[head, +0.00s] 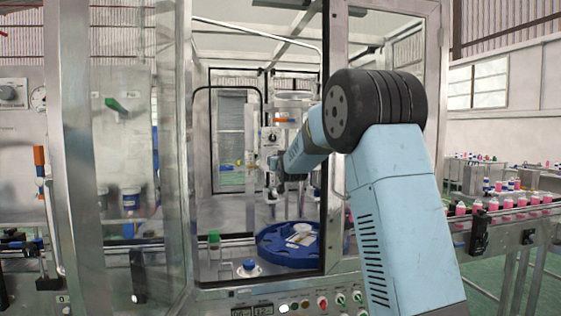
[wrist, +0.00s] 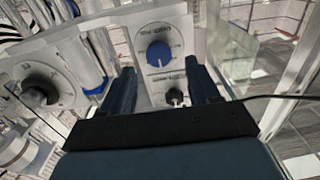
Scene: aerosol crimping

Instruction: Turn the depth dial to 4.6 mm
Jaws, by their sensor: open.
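In the wrist view, a pale panel carries a blue round knob with a white pointer mark (wrist: 158,54) and a smaller black knob (wrist: 175,97). Both have printed lettering and scale marks too small to read surely, so I cannot tell which is the depth dial or its setting. My gripper (wrist: 160,74) is open, its two dark fingers apart on either side of the panel's knobs, holding nothing. I cannot tell how far the fingertips are from the panel. In the head view my gripper (head: 273,168) is inside the machine, just below the small dial panel (head: 271,146).
A larger dark dial (wrist: 40,90) sits on a plate at the left in the wrist view. In the head view a blue round tray (head: 268,258) and a green-capped bottle (head: 214,244) are below. Door frame posts (head: 180,130) stand left of my arm.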

